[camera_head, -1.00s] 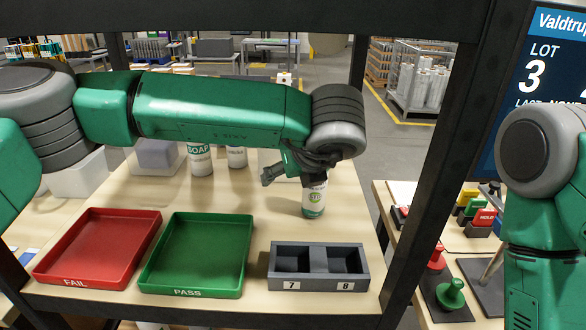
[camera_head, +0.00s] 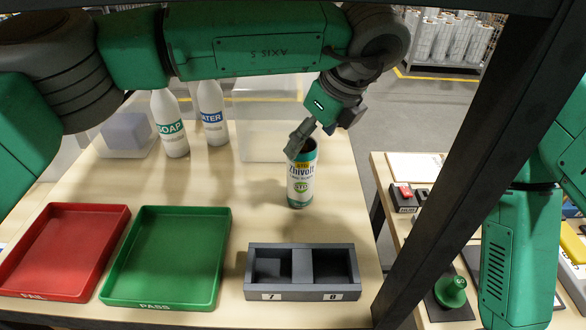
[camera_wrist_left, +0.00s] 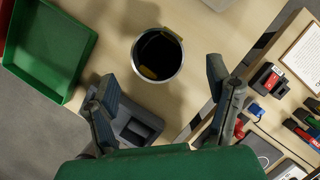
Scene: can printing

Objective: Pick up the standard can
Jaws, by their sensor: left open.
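The standard can (camera_head: 301,188) stands upright on the wooden table, behind the double holder marked 7 and 8. It has a white label with green and yellow, reading "STD". My left gripper (camera_head: 322,124) is open just above and behind the can, with one finger close to its rim. In the left wrist view the can (camera_wrist_left: 158,56) shows from above as a round, dark opening. It lies ahead of and between the spread fingers of the left gripper (camera_wrist_left: 163,74); I cannot tell whether either finger touches it. My right arm shows at the right, but its gripper is out of view.
A red FAIL tray (camera_head: 121,212) and a green PASS tray (camera_head: 222,217) lie at the left. The holder (camera_head: 300,296) stands in front of the can. SOAP (camera_head: 172,138) and WATER (camera_head: 213,122) bottles stand behind. A dark post (camera_head: 455,190) rises at the right.

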